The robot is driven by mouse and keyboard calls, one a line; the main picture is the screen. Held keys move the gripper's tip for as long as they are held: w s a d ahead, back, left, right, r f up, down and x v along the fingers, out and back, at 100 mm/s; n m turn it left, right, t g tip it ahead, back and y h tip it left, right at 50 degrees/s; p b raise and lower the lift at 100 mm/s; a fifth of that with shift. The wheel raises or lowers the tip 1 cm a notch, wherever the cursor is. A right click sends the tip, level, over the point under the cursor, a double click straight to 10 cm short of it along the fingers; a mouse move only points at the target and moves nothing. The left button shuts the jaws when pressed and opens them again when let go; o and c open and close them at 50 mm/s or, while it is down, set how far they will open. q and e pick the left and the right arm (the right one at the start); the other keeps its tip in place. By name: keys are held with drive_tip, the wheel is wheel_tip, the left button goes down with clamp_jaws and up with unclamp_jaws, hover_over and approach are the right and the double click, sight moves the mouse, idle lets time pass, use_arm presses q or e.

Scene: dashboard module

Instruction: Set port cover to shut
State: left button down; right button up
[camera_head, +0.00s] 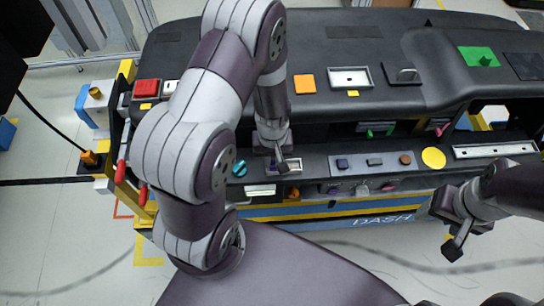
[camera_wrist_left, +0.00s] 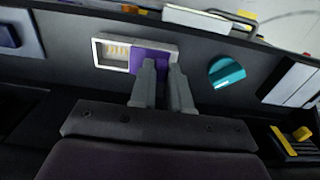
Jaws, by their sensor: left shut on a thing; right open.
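The port is a white-framed recess with yellowish contacts (camera_wrist_left: 116,52) showing in its left part in the left wrist view. The purple port cover (camera_wrist_left: 150,60) lies over the right part of the frame, so the port is partly uncovered. My left gripper (camera_wrist_left: 163,72) is shut at the purple cover, its fingers hiding part of it. In the head view my left gripper (camera_head: 282,167) reaches down to the dashboard's lower ledge, beside the port (camera_head: 294,165). My right gripper (camera_head: 455,243) is open and empty, off the dashboard's front at the right.
A teal knob (camera_wrist_left: 226,73) sits close beside the port; it also shows in the head view (camera_head: 239,168). A panel with several small buttons (camera_head: 374,162) and a yellow disc (camera_head: 433,158) lie right of the port. The upper dashboard overhangs behind the ledge.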

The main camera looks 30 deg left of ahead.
sight(289, 157)
use_arm(q)
drive_tip(key=w+d, duration=0.2)
drive_tip(key=d, duration=0.1)
drive_tip(key=shift+d, duration=0.1)
drive_tip(key=shift+w+d, duration=0.2)
drive_tip(key=shift+d, duration=0.05)
drive_tip(key=shift+a, duration=0.1)
drive_tip(key=c, duration=1.1)
unclamp_jaws()
drive_tip(key=shift+r, duration=0.15)
